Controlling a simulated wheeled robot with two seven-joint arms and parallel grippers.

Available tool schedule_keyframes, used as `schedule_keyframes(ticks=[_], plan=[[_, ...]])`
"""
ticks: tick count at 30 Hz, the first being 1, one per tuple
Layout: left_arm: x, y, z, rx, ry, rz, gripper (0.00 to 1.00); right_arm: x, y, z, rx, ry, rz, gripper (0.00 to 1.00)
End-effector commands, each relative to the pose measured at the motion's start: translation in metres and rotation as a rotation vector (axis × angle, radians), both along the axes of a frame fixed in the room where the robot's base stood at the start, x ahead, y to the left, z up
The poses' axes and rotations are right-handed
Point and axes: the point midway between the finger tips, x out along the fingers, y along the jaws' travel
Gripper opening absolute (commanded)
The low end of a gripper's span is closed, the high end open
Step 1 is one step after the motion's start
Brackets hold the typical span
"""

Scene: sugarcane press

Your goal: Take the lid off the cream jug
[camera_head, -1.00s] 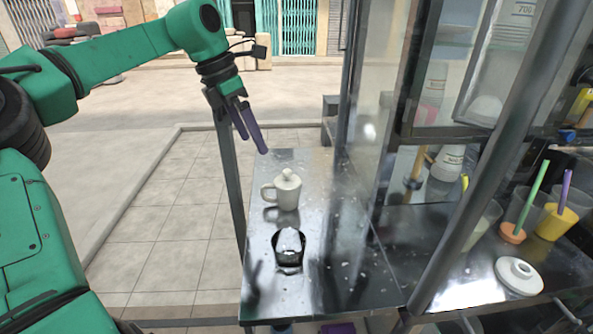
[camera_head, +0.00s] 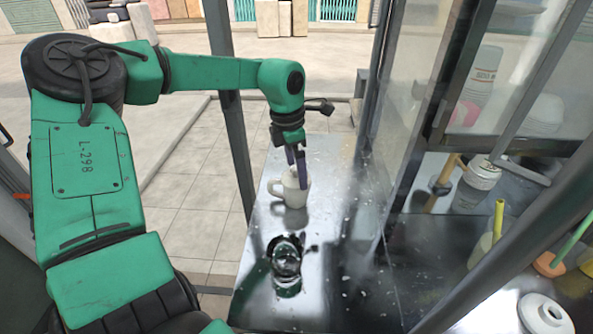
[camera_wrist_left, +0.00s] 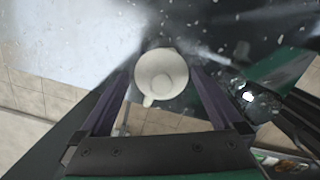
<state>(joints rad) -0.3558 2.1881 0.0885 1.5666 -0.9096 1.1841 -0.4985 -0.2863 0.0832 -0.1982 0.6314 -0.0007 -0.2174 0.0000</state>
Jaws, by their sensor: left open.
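The cream jug (camera_head: 293,196) is an off-white pot with a side handle, standing upright on the metal counter (camera_head: 335,240). Its lid with a round knob is on top; in the head view my fingers partly cover it. In the left wrist view the jug's round lid (camera_wrist_left: 160,72) shows from above between my fingers. My left gripper (camera_head: 297,172) is open, pointing down over the jug, with one purple finger on each side of the lid. I cannot tell whether either finger touches it. My right gripper is not in view.
A glass-sided cabinet with a post (camera_head: 500,220) is at the right. The counter between is mostly clear.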

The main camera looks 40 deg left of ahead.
Motion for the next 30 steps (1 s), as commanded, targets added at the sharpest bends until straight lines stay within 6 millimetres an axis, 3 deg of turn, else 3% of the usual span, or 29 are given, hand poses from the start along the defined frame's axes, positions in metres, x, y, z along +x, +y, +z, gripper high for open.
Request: schedule_keyframes(ticks=[7,12,23,26,30], plan=[[0.001,0.000,-0.006,0.000,-0.002,0.001,1.00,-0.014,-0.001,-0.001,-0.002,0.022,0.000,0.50],[0.001,0.000,-0.006,-0.001,-0.001,0.001,0.35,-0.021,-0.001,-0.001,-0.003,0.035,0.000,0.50],[0.001,0.000,0.001,0.001,-0.003,0.000,0.33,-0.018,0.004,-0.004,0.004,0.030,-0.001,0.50],[0.002,0.000,0.014,0.001,-0.005,0.000,0.33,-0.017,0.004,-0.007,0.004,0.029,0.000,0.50],[0.002,0.000,0.048,0.002,-0.008,0.002,0.33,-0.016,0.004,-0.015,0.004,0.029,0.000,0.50]])
